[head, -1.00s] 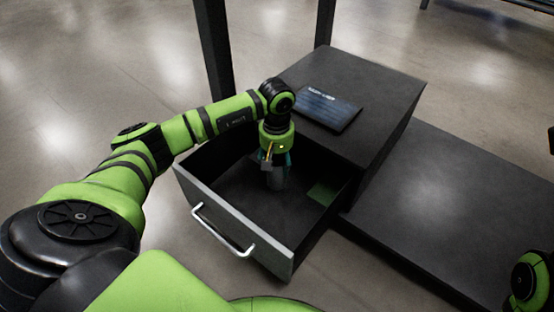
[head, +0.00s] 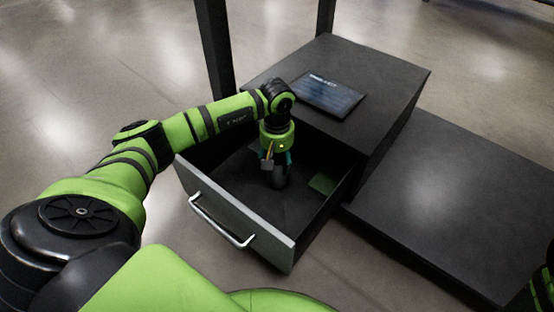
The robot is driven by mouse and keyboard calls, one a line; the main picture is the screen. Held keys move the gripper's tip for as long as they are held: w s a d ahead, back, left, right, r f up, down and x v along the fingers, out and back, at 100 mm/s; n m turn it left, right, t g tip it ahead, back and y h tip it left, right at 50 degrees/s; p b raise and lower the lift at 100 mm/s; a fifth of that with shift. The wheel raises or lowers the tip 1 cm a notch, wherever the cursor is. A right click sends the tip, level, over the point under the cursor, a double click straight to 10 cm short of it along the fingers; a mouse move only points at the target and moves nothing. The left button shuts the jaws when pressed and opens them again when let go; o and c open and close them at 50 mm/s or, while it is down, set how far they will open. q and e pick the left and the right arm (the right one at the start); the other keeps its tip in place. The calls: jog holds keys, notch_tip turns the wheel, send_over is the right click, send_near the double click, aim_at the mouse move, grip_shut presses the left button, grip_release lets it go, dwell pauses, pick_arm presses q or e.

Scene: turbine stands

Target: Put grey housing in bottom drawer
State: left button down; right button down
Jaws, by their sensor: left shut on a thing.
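The bottom drawer (head: 236,226) is pulled open, with its light front panel and silver handle facing me. My left gripper (head: 275,172) points down inside the open drawer, near its back. It is shut on a grey thing, likely the grey housing (head: 279,180), which is small and partly hidden by the gripper. I cannot tell whether the housing touches the drawer floor. A flat green piece (head: 322,184) lies in the drawer's back right corner. Of my right arm only a green and black part shows at the lower right edge; its gripper is out of view.
The dark cabinet (head: 395,92) stands behind the drawer, with a dark flat panel (head: 331,96) on its top. A low dark platform (head: 450,205) extends to the right. A dark post (head: 215,50) rises behind. The drawer walls surround my left gripper.

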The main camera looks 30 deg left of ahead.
pick_arm(q)
jog(key=shift+f, duration=0.25)
jog(key=shift+c, duration=1.7)
grip_release()
jog(key=shift+o, duration=0.8)
jog(key=shift+r+p, duration=2.6)
jog(key=shift+r, duration=0.9)
